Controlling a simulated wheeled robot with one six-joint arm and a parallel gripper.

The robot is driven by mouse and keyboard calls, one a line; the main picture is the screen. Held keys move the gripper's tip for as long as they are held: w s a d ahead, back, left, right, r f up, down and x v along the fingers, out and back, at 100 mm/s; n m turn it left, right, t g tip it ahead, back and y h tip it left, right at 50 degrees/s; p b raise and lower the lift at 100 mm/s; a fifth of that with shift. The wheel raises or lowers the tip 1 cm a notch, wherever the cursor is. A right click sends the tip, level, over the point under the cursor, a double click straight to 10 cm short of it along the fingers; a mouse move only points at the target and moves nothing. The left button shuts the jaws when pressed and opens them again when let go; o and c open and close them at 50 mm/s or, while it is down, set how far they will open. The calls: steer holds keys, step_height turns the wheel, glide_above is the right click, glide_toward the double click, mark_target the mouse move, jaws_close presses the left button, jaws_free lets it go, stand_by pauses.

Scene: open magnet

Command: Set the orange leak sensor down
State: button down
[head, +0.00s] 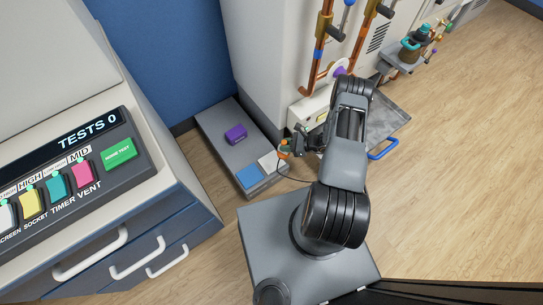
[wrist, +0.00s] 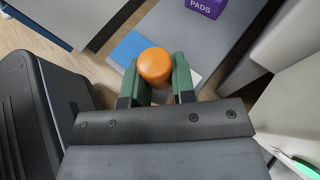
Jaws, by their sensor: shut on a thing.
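The orange leak sensor (wrist: 155,65) is a rounded orange piece between the two green fingers of my gripper (wrist: 157,88) in the wrist view. My gripper is shut on it. In the head view the orange sensor (head: 284,148) shows small at the end of my arm, near the right edge of the low grey shelf. My gripper (head: 290,146) is partly hidden there by my wrist. I cannot tell the exact gap between the sensor and the surface below.
The low grey shelf (head: 215,126) carries a purple PADS box (head: 235,133), a blue square (head: 249,177) and a white square (head: 268,161). A tall pale cabinet with copper pipes (head: 320,50) stands behind. A grey tray with a blue handle (head: 384,150) lies right. A console (head: 119,153) stands left.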

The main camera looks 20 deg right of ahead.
steer(key=shift+w+a+f+b, duration=0.55)
steer(key=shift+a+f, duration=0.35)
steer(key=shift+f, duration=0.65)
steer(key=shift+w+a+f+b, duration=0.3)
steer(key=shift+a+f+b, duration=0.5)
steer(key=shift+f, duration=0.8)
steer(key=shift+w+a+f+b, duration=0.45)
steer(key=shift+a+f, duration=0.55)
steer(key=shift+f, duration=0.55)
steer(key=shift+f, duration=0.2)
steer(key=c, duration=0.9)
jaws_free()
steer(key=shift+c, duration=0.2)
